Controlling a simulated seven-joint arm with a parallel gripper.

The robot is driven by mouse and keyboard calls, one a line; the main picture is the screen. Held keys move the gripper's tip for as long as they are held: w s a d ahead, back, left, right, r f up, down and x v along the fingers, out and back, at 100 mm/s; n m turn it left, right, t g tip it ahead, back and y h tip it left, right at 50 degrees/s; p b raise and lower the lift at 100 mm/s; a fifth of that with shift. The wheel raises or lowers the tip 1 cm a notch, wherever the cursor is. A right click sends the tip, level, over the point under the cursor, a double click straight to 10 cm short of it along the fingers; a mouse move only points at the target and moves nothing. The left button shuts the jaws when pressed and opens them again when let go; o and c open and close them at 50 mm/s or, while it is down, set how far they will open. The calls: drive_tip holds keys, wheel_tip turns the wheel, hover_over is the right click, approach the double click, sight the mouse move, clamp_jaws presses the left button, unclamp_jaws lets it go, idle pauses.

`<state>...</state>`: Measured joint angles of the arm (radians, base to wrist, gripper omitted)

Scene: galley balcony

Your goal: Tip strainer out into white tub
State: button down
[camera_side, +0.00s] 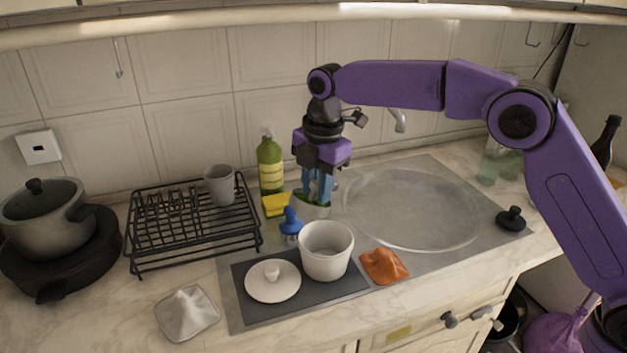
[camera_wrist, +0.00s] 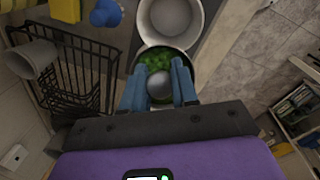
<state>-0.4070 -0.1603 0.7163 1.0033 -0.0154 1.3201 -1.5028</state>
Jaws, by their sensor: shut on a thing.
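The strainer (camera_side: 314,212) is a pale round vessel just behind the white tub, partly hidden by its rim. In the wrist view the strainer (camera_wrist: 188,57) shows as a round rim with green pieces (camera_wrist: 155,58) inside. My gripper (camera_side: 317,198) points down at it with blue fingers. In the wrist view my gripper (camera_wrist: 159,85) is shut on the strainer, with a rounded grey part between the fingers; the exact contact is unclear. The white tub (camera_side: 326,262) stands upright on a dark mat, and it also shows beyond the strainer in the wrist view (camera_wrist: 144,20).
A white lid (camera_side: 272,284) lies left of the tub, an orange cloth (camera_side: 384,266) right. A blue brush (camera_side: 291,224), yellow sponge (camera_side: 276,205) and green bottle (camera_side: 270,165) stand close left of the strainer. A black rack (camera_side: 190,235) is further left. The covered sink (camera_side: 410,210) is right.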

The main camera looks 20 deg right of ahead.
drive_tip(key=f+y, duration=0.1)
drive_tip(key=d+y, duration=0.1)
drive_tip(key=y, duration=0.1)
drive_tip(key=d+f+g+y, duration=0.1)
drive_tip(key=y, duration=0.1)
drive_tip(key=shift+w+d+f, duration=0.1)
drive_tip(key=shift+w+f, duration=0.2)
drive_tip(key=shift+f, duration=0.05)
drive_tip(key=y, duration=0.1)
drive_tip(key=d+f+y, duration=0.1)
drive_tip(key=shift+w+f+g+y, duration=0.15)
drive_tip(key=shift+f+g+y, duration=0.15)
drive_tip(key=shift+g+y, duration=0.1)
drive_tip(key=shift+d+r+m+y, duration=0.15)
drive_tip(key=shift+m+y, duration=0.15)
drive_tip(key=shift+y, duration=0.4)
drive_tip(key=shift+w+d+r+g+y, duration=0.1)
drive_tip(key=shift+d+g+y, duration=0.15)
drive_tip(key=shift+g+y, duration=0.25)
idle(1.4)
